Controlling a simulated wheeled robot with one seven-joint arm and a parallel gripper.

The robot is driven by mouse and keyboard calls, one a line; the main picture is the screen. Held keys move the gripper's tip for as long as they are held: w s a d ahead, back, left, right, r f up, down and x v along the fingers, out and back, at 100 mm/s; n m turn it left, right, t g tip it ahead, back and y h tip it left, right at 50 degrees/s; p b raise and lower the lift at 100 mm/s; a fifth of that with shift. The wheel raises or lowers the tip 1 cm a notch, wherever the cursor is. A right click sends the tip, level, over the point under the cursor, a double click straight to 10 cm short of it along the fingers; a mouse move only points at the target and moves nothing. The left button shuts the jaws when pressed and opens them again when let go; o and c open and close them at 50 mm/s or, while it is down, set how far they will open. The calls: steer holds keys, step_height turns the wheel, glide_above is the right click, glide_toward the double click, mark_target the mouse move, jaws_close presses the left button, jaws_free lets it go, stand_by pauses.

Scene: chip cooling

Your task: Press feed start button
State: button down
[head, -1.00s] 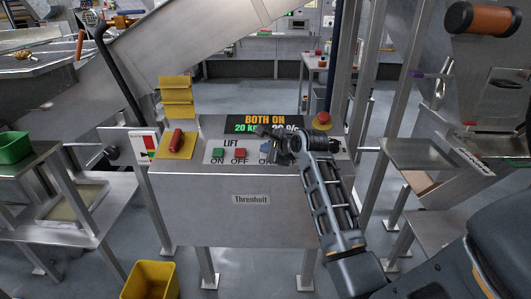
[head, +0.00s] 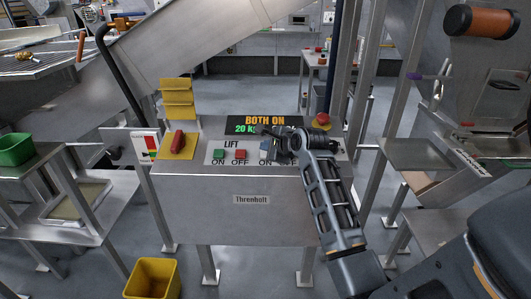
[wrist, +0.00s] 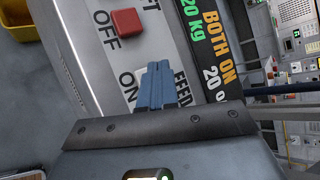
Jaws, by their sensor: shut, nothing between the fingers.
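My gripper's blue fingers (wrist: 155,86) are shut together with nothing between them. In the wrist view they point at the panel between the ON label (wrist: 130,84) and the FEED label (wrist: 181,84). They cover the spot where the feed start button would show, so I cannot see it or tell whether they touch it. In the head view my gripper (head: 265,146) is over the right half of the sloped control panel (head: 198,156), above the second ON label (head: 265,163). The display (head: 262,123) reads BOTH ON.
The green (head: 218,154) and red (head: 240,154) LIFT buttons lie left of my gripper. A red mushroom button (head: 322,118) stands behind its right side. A red handle (head: 177,139) is at the panel's left. A yellow bin (head: 151,278) stands on the floor.

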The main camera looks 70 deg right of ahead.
steer(key=shift+r, duration=0.1)
steer(key=r+p, duration=0.1)
steer(key=p, duration=0.1)
steer(key=a+r+p, duration=0.1)
steer(key=r+p, duration=0.2)
steer(key=p, duration=0.1)
steer(key=shift+s+a+r, duration=0.15)
steer(key=shift+s+r, duration=0.1)
steer(key=shift+r, duration=0.1)
stand_by(0.6)
